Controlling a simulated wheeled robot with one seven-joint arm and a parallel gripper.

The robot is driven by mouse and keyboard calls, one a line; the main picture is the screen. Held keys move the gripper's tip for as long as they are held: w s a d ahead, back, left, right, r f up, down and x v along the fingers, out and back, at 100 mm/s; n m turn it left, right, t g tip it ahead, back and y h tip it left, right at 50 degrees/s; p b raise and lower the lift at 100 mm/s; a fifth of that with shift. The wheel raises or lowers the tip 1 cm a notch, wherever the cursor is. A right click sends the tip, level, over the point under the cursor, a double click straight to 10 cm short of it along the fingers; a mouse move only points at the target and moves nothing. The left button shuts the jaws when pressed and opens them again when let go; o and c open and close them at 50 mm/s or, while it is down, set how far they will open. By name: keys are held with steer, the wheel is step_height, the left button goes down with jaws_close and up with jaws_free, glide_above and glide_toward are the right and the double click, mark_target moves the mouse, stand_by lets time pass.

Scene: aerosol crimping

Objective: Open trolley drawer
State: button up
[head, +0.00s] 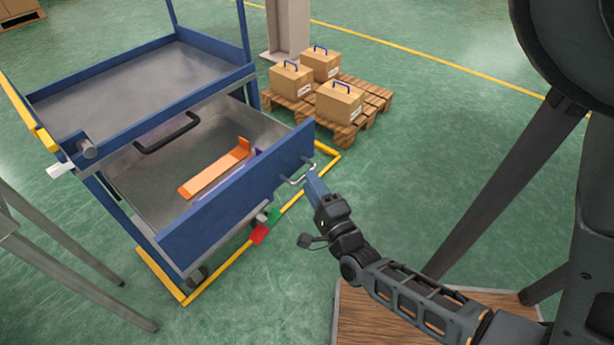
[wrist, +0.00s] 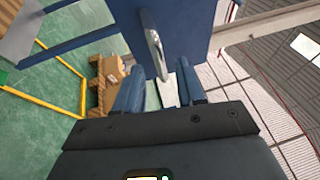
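The blue trolley (head: 140,72) stands at the left with its drawer (head: 235,197) pulled well out, its inside showing. The drawer's metal handle (head: 298,174) is on the right part of the blue front panel. My gripper (head: 311,178) is right at this handle. In the wrist view, the handle (wrist: 156,52) reaches down toward the space between the two blue fingers of my gripper (wrist: 160,84). The fingers are apart, with a gap beside the handle. Whether either finger touches the handle cannot be told.
A wooden pallet (head: 372,103) with cardboard boxes (head: 340,101) stands behind. Red (head: 259,234) and green (head: 273,217) pieces show below the drawer front. Green floor (head: 250,300) is open in front.

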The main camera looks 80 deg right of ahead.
steer(key=v, duration=0.4)
stand_by(0.5)
steer(key=s+a+r+n+t+y+p, duration=0.2)
steer(key=a+r+n+y+p, duration=0.5)
steer(key=a+r+n+y, duration=0.9)
steer(key=a+r+n+t, duration=0.1)
steer(key=a+r+n, duration=0.7)
steer(key=n, duration=0.5)
steer(key=shift+s+r+n+p, duration=0.3)
steer(key=shift+s+r+n, duration=0.1)
steer(key=shift+r, duration=0.1)
